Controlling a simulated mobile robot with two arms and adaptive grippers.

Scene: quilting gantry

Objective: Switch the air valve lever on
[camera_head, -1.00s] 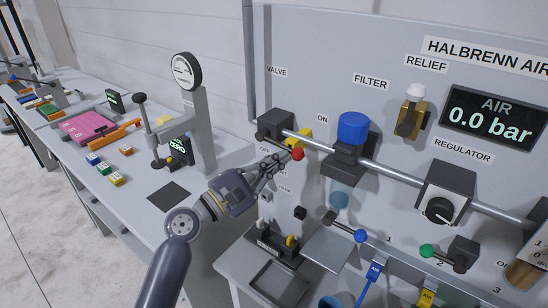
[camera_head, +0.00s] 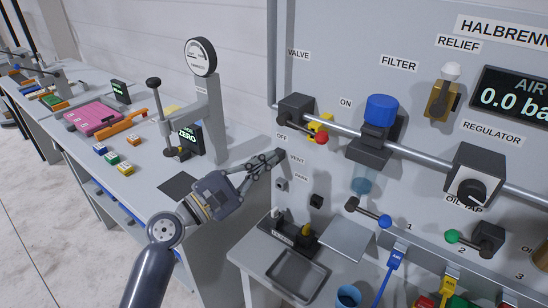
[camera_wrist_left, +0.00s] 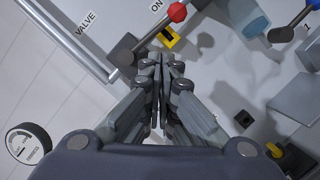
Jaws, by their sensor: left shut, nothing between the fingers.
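The air valve (camera_head: 296,109) is a dark block on the grey pipe under the VALVE label. Its lever ends in a red knob (camera_head: 321,138), beside a yellow part (camera_head: 320,124). The knob lies between the ON and OFF labels, right of OFF. The wrist view shows the red knob (camera_wrist_left: 177,12) at the top, beyond the fingertips. My left gripper (camera_head: 279,156) is shut and empty, below and left of the knob, near the OFF and VENT labels, apart from the lever. The air display (camera_head: 504,95) is cut by the frame edge. My right gripper is out of view.
A filter with a blue cap (camera_head: 381,110), a relief valve (camera_head: 443,98) and a regulator (camera_head: 475,178) sit right of the valve. A gauge stand (camera_head: 203,110) rises from the bench on the left. A tray (camera_head: 288,274) and hose levers lie below.

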